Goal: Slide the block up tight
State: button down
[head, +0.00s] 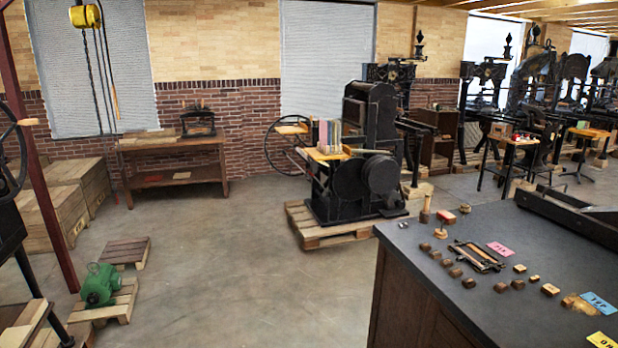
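Several small brown wooden blocks lie on the dark countertop (400,250) at the lower right in the head view. One block (456,272) is in a loose row left of a small wooden frame (462,252). Another block (550,289) sits to the right of the frame, and a red-topped block (446,217) is behind it. I cannot tell which block the task means. The frame's contents are too small to make out. My gripper is not in view.
An upright wooden tool (425,208) stands near the counter's back left corner. Pink (500,248), blue (598,303) and yellow (602,341) cards lie on the counter. A long black tray (575,214) is at the back right. Open floor is left of the counter; a black press (370,130) stands beyond.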

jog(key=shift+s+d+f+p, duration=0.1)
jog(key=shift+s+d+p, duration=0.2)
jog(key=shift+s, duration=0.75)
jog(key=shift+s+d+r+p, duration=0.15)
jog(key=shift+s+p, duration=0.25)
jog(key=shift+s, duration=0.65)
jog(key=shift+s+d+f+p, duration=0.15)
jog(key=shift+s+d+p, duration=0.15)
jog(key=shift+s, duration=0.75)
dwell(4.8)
